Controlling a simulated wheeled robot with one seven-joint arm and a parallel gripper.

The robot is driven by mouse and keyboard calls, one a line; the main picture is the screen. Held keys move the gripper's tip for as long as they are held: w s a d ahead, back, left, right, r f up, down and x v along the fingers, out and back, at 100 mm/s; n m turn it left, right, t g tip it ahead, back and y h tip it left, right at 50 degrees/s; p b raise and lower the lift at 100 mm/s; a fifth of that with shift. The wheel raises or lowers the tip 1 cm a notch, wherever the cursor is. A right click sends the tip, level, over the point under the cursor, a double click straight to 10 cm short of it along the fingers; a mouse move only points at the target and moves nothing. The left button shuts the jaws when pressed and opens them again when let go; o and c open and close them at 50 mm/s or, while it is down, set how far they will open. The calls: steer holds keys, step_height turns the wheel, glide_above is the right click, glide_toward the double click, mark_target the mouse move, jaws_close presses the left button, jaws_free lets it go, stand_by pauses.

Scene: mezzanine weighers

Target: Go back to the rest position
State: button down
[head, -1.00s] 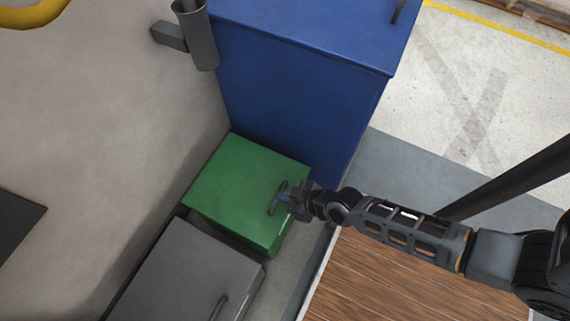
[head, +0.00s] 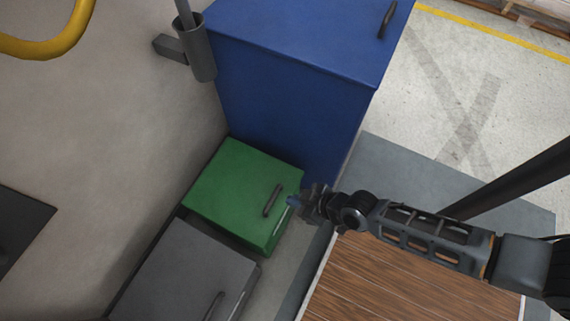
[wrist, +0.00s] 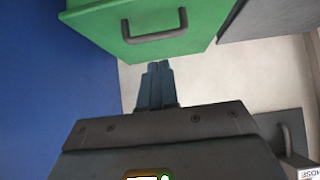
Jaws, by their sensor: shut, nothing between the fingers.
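My gripper (head: 293,201) is at the right edge of the green box (head: 240,185), just clear of its dark handle (head: 272,200). In the wrist view its two fingers (wrist: 158,82) are together with nothing between them. The green box (wrist: 190,22) and its handle (wrist: 155,37) show ahead of the fingertips there, with a gap between. My arm reaches in from the right in the head view.
A tall blue cabinet (head: 290,100) stands behind the green box. A grey box (head: 185,275) with a handle is at the front left. A wooden surface (head: 385,285) lies under my arm. A grey holder (head: 200,50) is on the wall. Open floor (head: 480,80) lies at right.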

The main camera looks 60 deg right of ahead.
steer(key=v, duration=0.3)
steer(key=f+v, duration=0.1)
steer(key=v, duration=0.1)
steer(key=shift+s+r, duration=0.1)
steer(key=shift+s, duration=0.3)
steer(key=s+a+r+t+p, duration=0.1)
steer(key=s+r+p, duration=0.1)
steer(key=r, duration=1.1)
steer(key=s+a+r+t+p, duration=0.2)
steer(key=r+p, duration=0.1)
steer(key=r, duration=1.1)
steer(key=s+a+r+t+p, duration=0.2)
steer(key=r, duration=1.1)
steer(key=shift+r+p, duration=0.3)
steer(key=shift+p, duration=0.1)
